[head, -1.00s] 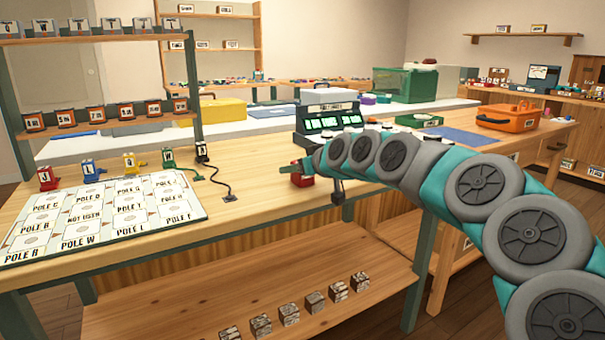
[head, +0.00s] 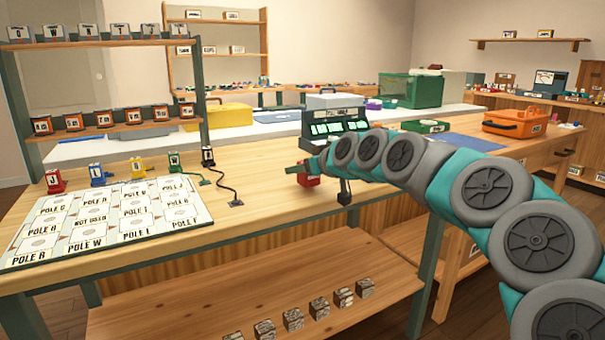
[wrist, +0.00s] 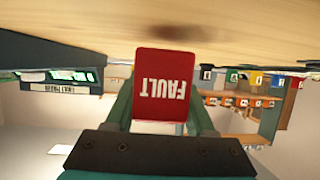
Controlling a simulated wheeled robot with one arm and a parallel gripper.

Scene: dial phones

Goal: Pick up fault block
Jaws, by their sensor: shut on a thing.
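The fault block is a red block (wrist: 160,90) with the white word FAULT, upside down in the wrist view. My gripper (wrist: 160,112) is shut on it, with a green finger on each side. In the head view the red block (head: 308,180) shows at the tip of my teal and grey arm, by the bench's front edge. My gripper (head: 298,169) is small there and partly hidden by the arm. In the wrist view a soft shadow lies on the wood beside the block; I cannot tell whether the block touches the bench.
A board of POLE labels (head: 105,220) lies on the bench at left, with several coloured clip blocks behind it. A black cable (head: 222,182) lies right of the board. A console with green displays (head: 335,125) stands behind my gripper. Small blocks sit on the lower shelf (head: 230,290).

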